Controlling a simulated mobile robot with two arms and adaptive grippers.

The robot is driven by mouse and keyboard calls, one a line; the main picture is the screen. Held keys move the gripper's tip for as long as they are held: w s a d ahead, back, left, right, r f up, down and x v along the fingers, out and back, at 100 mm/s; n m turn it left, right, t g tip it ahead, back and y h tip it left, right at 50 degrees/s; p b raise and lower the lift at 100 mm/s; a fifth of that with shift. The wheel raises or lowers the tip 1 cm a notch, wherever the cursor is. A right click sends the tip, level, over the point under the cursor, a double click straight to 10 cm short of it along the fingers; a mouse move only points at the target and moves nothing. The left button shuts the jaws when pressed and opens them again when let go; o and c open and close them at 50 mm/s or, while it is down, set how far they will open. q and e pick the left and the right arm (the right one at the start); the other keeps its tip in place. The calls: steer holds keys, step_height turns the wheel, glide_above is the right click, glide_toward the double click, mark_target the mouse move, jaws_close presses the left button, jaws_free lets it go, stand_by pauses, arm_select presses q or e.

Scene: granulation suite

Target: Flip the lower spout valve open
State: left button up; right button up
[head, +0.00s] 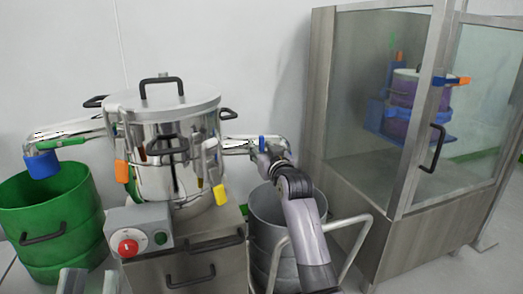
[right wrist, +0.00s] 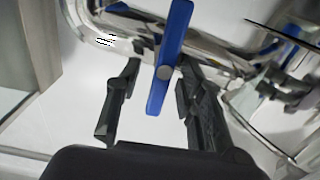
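The steel vessel (head: 170,130) has a pipe spout on each side. A blue valve lever (head: 262,143) stands upright on the right spout (head: 240,146). My right gripper (head: 272,158) is at this lever. In the right wrist view the blue lever (right wrist: 168,60) lies between the two spread fingers of my right gripper (right wrist: 158,75), with gaps visible beside its lower end. I see no clear grip on it. The left spout (head: 70,130) has a green lever (head: 72,142) and a blue end (head: 41,164).
A green drum (head: 50,215) stands below the left spout, and a grey drum (head: 268,212) below the right one. A control box (head: 140,232) with a red knob is in front of the vessel. A glass-doored cabinet (head: 335,100) stands at right. Orange and yellow latches hang on the vessel.

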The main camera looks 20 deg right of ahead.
jaws_close()
stand_by(0.4)
